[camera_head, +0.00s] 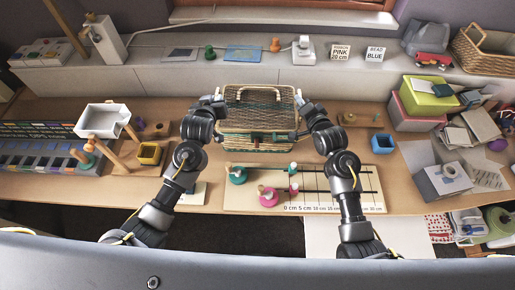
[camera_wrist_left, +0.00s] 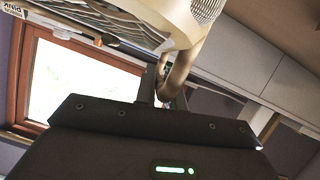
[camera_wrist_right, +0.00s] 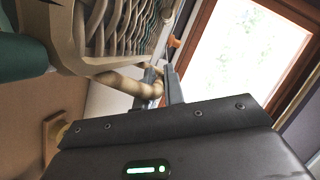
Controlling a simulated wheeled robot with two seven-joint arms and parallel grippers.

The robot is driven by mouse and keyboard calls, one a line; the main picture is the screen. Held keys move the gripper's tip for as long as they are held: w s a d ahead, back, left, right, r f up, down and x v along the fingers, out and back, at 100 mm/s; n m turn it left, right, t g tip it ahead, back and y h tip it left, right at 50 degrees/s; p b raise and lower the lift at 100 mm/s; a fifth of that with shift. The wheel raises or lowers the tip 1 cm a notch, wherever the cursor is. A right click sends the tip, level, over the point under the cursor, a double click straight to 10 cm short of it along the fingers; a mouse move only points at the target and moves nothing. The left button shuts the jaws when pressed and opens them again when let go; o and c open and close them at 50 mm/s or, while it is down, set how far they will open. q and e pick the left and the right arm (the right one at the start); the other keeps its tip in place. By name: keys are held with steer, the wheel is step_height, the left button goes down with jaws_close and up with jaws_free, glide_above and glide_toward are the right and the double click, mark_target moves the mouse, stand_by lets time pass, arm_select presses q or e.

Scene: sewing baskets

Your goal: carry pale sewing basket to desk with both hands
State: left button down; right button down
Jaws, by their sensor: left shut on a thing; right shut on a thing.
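The pale sewing basket (camera_head: 253,140) is wicker, with a green lining and a darker band, at the middle of the desk (camera_head: 370,120) in the head view. I cannot tell whether it touches the desk. My left gripper (camera_head: 218,98) is shut on the handle at its left side; the left wrist view shows the jaws on the curved handle (camera_wrist_left: 183,68). My right gripper (camera_head: 299,98) is shut on the handle at its right side; the right wrist view shows the jaws on the rod-like handle (camera_wrist_right: 128,84).
A measuring board (camera_head: 335,200) with several spools lies in front of the basket. A grey shelf (camera_head: 150,75) runs behind.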

arm_select(q)
steer(key=shift+a+f, duration=0.1)
arm_select(e)
steer(key=shift+d+f, duration=0.1)
